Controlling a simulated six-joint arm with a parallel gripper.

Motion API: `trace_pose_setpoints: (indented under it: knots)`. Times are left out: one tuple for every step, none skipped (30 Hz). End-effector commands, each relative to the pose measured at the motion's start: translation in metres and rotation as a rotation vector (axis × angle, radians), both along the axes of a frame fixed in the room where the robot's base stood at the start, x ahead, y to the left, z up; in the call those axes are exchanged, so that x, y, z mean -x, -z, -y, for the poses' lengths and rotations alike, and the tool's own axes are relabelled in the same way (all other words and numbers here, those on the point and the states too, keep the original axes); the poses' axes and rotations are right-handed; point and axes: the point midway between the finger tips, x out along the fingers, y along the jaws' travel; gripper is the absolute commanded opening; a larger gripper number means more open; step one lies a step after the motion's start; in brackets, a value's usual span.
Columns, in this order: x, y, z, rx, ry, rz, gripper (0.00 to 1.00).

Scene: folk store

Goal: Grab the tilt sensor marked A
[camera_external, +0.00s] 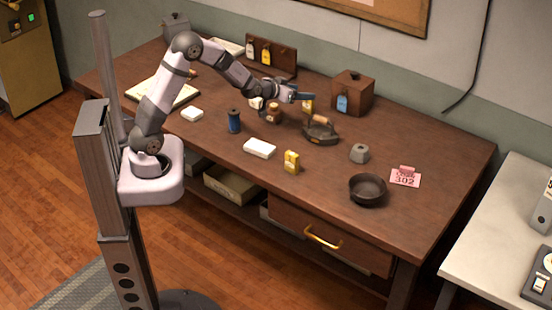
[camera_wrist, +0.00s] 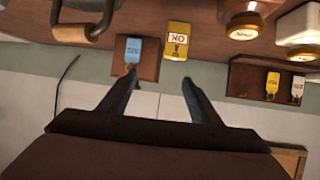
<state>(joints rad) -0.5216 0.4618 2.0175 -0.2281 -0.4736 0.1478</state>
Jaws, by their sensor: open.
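No mark "A" is readable in either view, so I cannot tell which thing is the tilt sensor. Small white blocks lie on the bench: one at the left (camera_external: 192,114), one near the front (camera_external: 260,148), one behind the brown jar (camera_external: 256,103). My gripper (camera_external: 303,96) is above the back middle of the bench, beside a yellow tag. In the wrist view my gripper (camera_wrist: 159,82) has its fingers apart with nothing between them.
An iron (camera_external: 320,131), a wooden box (camera_external: 352,94) with a blue tag and a brown jar (camera_external: 274,112) stand near my gripper. A tag rack (camera_external: 271,56) stands behind. A blue spool (camera_external: 234,121), yellow box (camera_external: 292,162), grey block (camera_external: 359,153) and dark bowl (camera_external: 367,190) stand farther forward.

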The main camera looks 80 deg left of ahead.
Motion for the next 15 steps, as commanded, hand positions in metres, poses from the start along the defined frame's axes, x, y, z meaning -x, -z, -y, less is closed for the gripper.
trace_pose_setpoints:
  knots:
    - [0.003, 0.002, -0.022, -0.032, -0.040, 0.031, 0.58]
    - [0.003, 0.009, -0.025, -0.038, -0.045, 0.034, 0.58]
    - [0.002, 0.021, -0.020, -0.034, -0.038, 0.029, 0.58]
    - [0.002, 0.027, -0.020, -0.034, -0.037, 0.029, 0.58]
    - [0.002, 0.032, -0.020, -0.034, -0.036, 0.031, 0.58]
    - [0.001, 0.037, -0.020, -0.035, -0.035, 0.034, 0.58]
    - [0.001, 0.040, -0.020, -0.035, -0.035, 0.034, 0.58]
    - [0.001, 0.043, -0.019, -0.035, -0.035, 0.035, 0.58]
    - [0.001, 0.045, -0.019, -0.036, -0.034, 0.036, 0.58]
    - [0.001, 0.046, -0.019, -0.036, -0.034, 0.036, 0.58]
    - [0.001, 0.047, -0.019, -0.036, -0.034, 0.036, 0.58]
    - [0.001, 0.047, -0.019, -0.037, -0.034, 0.037, 0.58]
    - [0.001, 0.047, -0.019, -0.037, -0.034, 0.037, 0.58]
    - [0.000, 0.047, -0.019, -0.036, -0.034, 0.037, 0.58]
    - [0.000, 0.048, -0.020, -0.036, -0.034, 0.037, 0.58]
